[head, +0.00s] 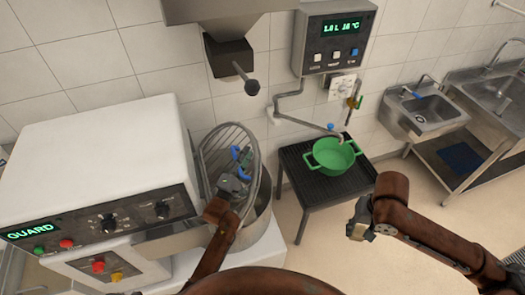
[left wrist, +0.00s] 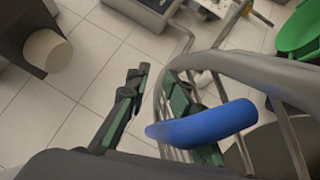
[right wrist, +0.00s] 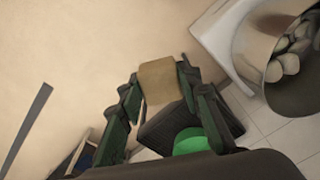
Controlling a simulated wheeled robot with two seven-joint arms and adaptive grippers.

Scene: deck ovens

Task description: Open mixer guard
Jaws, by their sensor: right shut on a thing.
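The mixer's wire guard (head: 206,160) is tilted steeply up over the bowl (head: 262,207) in the head view. A blue handle (head: 236,152) sits on the guard; in the left wrist view the handle (left wrist: 205,124) is large and close. My left gripper (head: 238,178) is at the guard beside this handle. Its fingers (left wrist: 152,105) are apart in the left wrist view, and the handle overlaps the right finger; contact is unclear. My right gripper (head: 362,222) hangs right of the mixer, away from the guard, shut on a tan block (right wrist: 160,82).
The mixer's display (head: 33,228) reads GUARD. A green pot (head: 333,157) stands on a black-topped stand (head: 310,188) under a tap. Sinks (head: 425,115) line the wall at right. The bowl holds several pale lumps (right wrist: 288,64). Floor is free between stand and sinks.

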